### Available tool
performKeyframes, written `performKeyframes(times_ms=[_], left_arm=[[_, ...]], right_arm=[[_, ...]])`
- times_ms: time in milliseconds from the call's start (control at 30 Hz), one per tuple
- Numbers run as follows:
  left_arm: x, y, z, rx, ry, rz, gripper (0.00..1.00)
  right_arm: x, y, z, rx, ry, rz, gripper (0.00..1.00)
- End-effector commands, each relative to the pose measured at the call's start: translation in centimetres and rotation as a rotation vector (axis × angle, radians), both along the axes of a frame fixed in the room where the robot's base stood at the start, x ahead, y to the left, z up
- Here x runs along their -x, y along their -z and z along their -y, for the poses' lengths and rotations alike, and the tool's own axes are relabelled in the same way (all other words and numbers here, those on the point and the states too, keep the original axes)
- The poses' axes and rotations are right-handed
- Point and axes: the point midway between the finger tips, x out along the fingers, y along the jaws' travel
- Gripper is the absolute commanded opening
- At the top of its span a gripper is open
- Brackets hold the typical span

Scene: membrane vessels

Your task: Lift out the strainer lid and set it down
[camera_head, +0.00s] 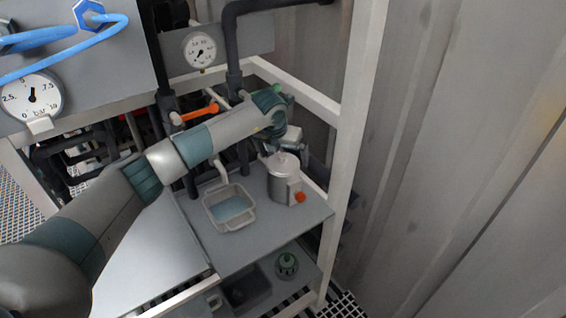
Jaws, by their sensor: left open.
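A grey metal vessel (283,187) with an orange-red knob low on its right side stands upright on the grey shelf. A round light-grey strainer lid (283,162) sits on its top, with a small stem at its middle. My left arm reaches in from the left, and my left gripper (279,146) is right above the lid. Its fingers are small and partly hidden by the wrist. The gripper is open, and I cannot tell whether a finger touches the stem. My right gripper is out of view.
A light-grey basin (229,208) with bluish water stands left of the vessel, under a spout. A white frame post (352,140) rises on the right. Dark pipes and gauges stand behind. The shelf's front right is bare.

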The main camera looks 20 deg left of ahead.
Motion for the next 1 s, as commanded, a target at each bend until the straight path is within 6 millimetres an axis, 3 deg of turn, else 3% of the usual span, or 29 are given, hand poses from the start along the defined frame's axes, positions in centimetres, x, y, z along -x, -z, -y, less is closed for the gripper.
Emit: performKeyframes(times_ms=[267,467,800,1000], left_arm=[[0.0,0.0,0.0,0.0,0.0,0.0,1.0],[0.0,-0.1,0.0,0.0,0.0,0.0,0.6],[0.0,-0.3,0.0,0.0,0.0,0.002,0.6],[-0.1,-1.8,0.1,0.001,0.0,0.005,0.6]], right_arm=[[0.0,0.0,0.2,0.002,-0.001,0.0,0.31],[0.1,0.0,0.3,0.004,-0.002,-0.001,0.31],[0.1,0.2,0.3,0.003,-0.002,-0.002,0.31],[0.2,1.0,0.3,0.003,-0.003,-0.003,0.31]])
